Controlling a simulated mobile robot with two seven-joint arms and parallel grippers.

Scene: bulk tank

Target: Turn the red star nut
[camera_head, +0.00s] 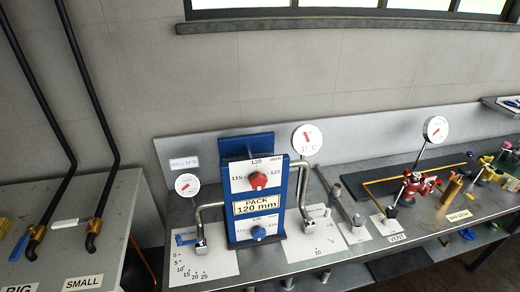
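A red star-shaped nut (258,180) sits on the upper white scale plate of an upright blue frame (275,187) on the bench. The plate shows 120 at the top and 115 and 125 at the sides. Below it is a yellow sign (256,204) reading PACK 120 mm. A blue star-shaped nut (258,233) sits on a similar lower plate. The red nut's front is unobstructed. Neither of my grippers is in view.
Bent steel pipes (210,207) flank the blue frame on both sides. Round gauges (307,140) stand nearby. A red valve (411,183) and brass fittings stand farther right. A separate bench at left holds black pipes (98,224). Space before the frame looks clear.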

